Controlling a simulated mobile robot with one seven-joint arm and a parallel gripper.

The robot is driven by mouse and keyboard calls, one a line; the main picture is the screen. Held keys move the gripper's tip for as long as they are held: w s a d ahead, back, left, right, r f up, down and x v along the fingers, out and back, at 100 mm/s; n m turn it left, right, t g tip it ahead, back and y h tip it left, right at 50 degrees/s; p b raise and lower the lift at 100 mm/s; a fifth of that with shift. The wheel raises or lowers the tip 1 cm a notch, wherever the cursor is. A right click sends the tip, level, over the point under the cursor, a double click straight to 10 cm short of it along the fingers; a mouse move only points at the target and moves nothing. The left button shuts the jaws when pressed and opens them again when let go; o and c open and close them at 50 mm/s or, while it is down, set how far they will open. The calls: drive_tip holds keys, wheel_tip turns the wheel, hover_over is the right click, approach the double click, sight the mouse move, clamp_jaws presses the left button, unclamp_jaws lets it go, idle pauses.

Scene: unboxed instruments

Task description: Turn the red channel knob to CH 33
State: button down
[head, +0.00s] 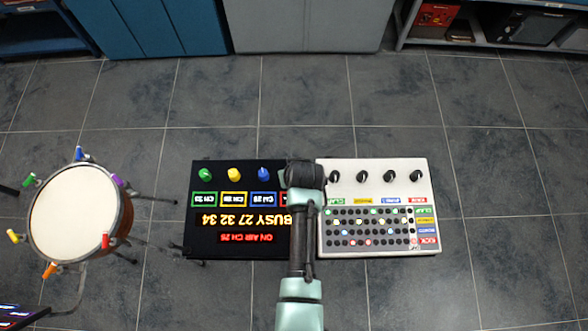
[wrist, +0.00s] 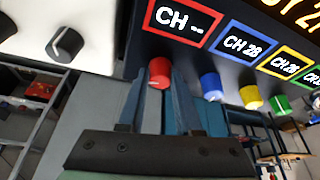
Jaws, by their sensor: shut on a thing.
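The red knob (wrist: 160,72) shows in the wrist view under a red-framed display (wrist: 182,22) that reads "CH --". My gripper (wrist: 160,84) is shut on the red knob, one finger on each side. In the head view the black panel (head: 225,222) stands left of my arm. My gripper (head: 304,175) covers the red knob and most of its display there. The panel also shows amber text "BUSY 27 32 34" (head: 243,220) and red text that seems to read "ON AIR CH 25" (head: 245,237).
The blue knob (wrist: 211,87), yellow knob (wrist: 251,97) and green knob (wrist: 281,105) stand in a row beside the red one. A white panel (head: 380,248) with black knobs adjoins on the right. A drum (head: 75,217) stands at the left.

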drive_tip(key=m+h, duration=0.2)
drive_tip(key=m, duration=0.4)
drive_tip(key=shift+a, duration=0.15)
drive_tip(key=shift+h, duration=0.3)
drive_tip(key=c, duration=0.6)
unclamp_jaws()
drive_tip(key=v, duration=1.3)
drive_tip(key=shift+w+b, duration=0.1)
drive_tip(key=shift+b, duration=0.25)
